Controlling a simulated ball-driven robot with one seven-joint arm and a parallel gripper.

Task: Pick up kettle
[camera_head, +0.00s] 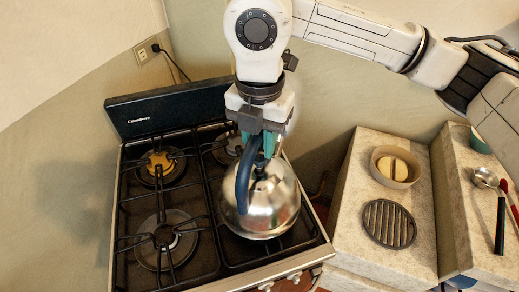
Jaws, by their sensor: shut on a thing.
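The kettle (264,212) is a shiny steel pot with a dark blue handle. It is over the front right burner of the black gas stove (211,212). I cannot tell whether its base touches the grate. My gripper (258,148) points down from above, its teal fingertips at the top of the handle. It is shut on the kettle by the handle. The fingers hide the upper part of the handle and part of the lid area.
A stone-topped counter right of the stove holds a round bowl (395,167) and a dark slotted disc (389,224). A ladle (487,179) and a red-handled utensil (510,200) lie farther right. The stove's dark back panel (170,107) stands behind the burners. The left burners are clear.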

